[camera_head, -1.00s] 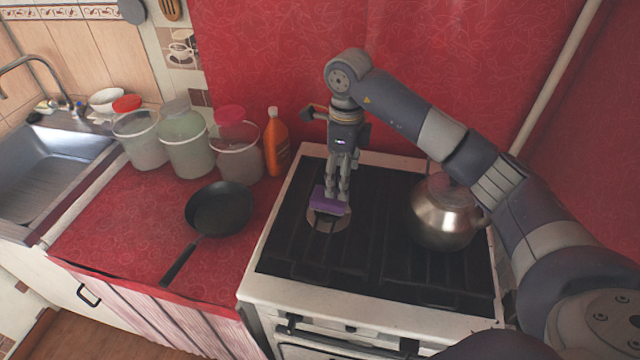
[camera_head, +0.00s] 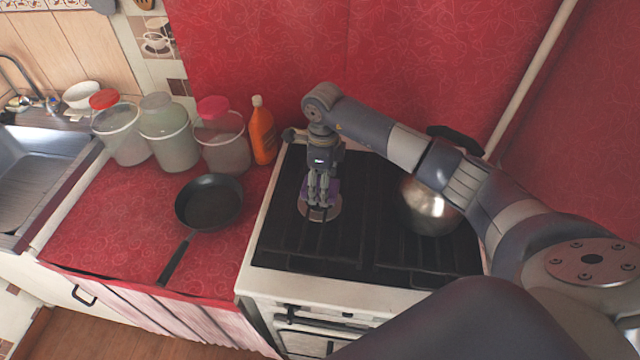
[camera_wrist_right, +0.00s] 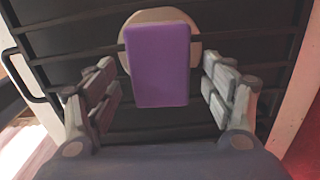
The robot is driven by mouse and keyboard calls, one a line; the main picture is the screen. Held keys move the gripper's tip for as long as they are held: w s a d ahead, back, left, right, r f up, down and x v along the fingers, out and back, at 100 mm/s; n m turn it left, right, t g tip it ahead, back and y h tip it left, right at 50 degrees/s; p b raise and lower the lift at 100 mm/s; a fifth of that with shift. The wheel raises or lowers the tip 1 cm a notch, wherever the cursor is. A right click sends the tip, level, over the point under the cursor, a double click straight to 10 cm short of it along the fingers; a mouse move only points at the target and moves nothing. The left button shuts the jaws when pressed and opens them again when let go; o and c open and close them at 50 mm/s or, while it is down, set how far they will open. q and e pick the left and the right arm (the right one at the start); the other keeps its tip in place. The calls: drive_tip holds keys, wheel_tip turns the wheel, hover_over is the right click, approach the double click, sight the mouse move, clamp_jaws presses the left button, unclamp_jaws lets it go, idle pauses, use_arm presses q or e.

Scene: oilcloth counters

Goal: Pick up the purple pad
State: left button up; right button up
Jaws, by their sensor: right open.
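The purple pad (camera_wrist_right: 158,68) is a flat block on the stove's left side, over a round pale burner plate (camera_wrist_right: 197,32). In the head view the pad (camera_head: 333,187) is mostly hidden behind my right gripper (camera_head: 318,200). In the right wrist view the pad lies between the two open fingers of my right gripper (camera_wrist_right: 160,95), with a gap on each side. Neither finger touches it there. My left gripper is not in view.
A metal kettle (camera_head: 428,208) stands on the stove's right side, partly behind my arm. A black frying pan (camera_head: 208,205) lies on the red counter. Several lidded tubs and an orange bottle (camera_head: 262,133) stand along the wall.

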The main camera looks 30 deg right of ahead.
drive_tip(key=shift+f, duration=0.7)
drive_tip(key=c, duration=0.8)
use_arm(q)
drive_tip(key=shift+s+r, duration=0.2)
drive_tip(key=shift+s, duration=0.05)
use_arm(e)
drive_tip(key=shift+c, duration=0.2)
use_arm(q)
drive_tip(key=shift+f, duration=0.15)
